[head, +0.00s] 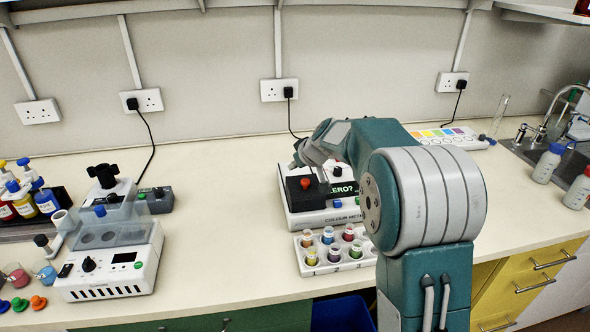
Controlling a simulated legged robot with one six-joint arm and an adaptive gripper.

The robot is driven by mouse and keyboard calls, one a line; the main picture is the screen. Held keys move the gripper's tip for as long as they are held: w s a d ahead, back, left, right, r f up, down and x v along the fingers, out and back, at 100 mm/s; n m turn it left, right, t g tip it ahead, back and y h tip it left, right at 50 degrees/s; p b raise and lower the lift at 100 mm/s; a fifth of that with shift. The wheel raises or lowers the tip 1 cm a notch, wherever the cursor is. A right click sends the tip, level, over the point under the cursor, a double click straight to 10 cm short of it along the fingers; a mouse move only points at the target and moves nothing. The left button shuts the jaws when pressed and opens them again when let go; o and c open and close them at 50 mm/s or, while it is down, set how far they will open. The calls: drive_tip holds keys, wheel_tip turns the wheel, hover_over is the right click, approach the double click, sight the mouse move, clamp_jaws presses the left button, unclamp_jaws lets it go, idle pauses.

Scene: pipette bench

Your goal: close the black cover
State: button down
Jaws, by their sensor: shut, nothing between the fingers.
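The colour meter (325,217) is a white instrument near the middle of the bench, with a lit display reading "ZERO?". The black cover (299,195) is a dark block with a red knob (305,183) at the meter's left side. It looks down on the meter, but I cannot tell whether it is fully seated. My gripper (322,174) is shut and empty, just right of and above the red knob. My wrist and arm hide the meter's right part and some of the gripper. I cannot tell whether the fingers touch the cover.
A white rack (309,269) with several coloured vials stands directly in front of the meter. A white device (110,270) with a clear cover stands at left, near dropper bottles (45,200). A colour chart (447,138) lies behind my arm.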

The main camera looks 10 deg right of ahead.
drive_tip(key=s+r+m, duration=0.1)
drive_tip(key=s+r, duration=0.8)
drive_tip(key=s, duration=0.6)
drive_tip(key=s+d+f+m+g+h, duration=0.1)
drive_tip(key=s+f+m+h, duration=0.1)
drive_tip(key=s, duration=1.1)
drive_tip(key=s+d+f+m+g+h, duration=0.1)
drive_tip(key=s+f+m+h, duration=0.1)
drive_tip(key=s, duration=1.1)
drive_tip(key=shift+s, duration=0.3)
